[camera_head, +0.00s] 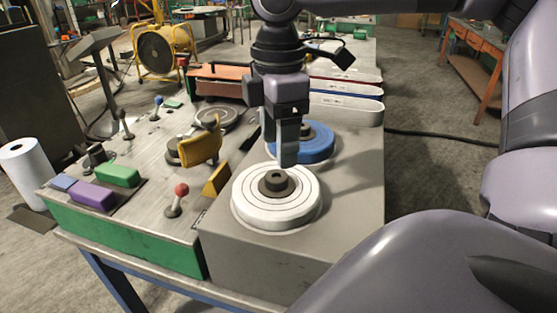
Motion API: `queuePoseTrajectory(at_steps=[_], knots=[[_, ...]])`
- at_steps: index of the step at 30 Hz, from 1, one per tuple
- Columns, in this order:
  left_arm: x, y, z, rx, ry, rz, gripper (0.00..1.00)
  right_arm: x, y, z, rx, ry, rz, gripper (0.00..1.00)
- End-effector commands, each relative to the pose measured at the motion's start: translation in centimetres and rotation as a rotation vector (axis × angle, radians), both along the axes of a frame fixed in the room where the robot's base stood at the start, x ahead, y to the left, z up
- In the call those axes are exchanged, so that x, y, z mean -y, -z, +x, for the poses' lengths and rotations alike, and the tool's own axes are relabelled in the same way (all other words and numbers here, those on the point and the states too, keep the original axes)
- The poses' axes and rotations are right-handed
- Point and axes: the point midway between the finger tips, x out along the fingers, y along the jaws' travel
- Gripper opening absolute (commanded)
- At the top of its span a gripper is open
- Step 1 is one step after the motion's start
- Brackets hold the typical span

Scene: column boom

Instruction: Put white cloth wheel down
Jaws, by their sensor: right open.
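The white cloth wheel (252,211) lies flat on the grey block (352,200) at the near right of the bench. It is a round disc with ring lines and a dark hub (277,183) at its centre. My right gripper (287,160) points down just above and behind the hub. It is open, with nothing seen between its fingers, and it looks apart from the wheel. A blue wheel (318,150) lies behind the white one, partly hidden by the gripper. My left gripper is not in view.
On the bench to the left stand a red-knobbed lever (178,199), a yellow wedge (217,180), a green block (118,175) and a purple block (92,195). Belts (345,108) lie behind the blue wheel. The grey block's right side is clear.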

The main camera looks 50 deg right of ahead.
Motion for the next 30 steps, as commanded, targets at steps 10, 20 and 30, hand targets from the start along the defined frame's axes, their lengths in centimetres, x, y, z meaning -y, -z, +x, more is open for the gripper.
queuePoseTrajectory(at_steps=[10,20,30], knots=[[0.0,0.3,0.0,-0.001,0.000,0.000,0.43,0.0,-5.9,0.0,0.000,0.000,0.000,0.66],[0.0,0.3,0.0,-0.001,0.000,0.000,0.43,0.0,-6.6,-0.1,-0.002,-0.001,0.001,0.66],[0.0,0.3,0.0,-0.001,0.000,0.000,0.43,0.0,-6.6,0.0,-0.002,-0.001,0.001,0.66]])
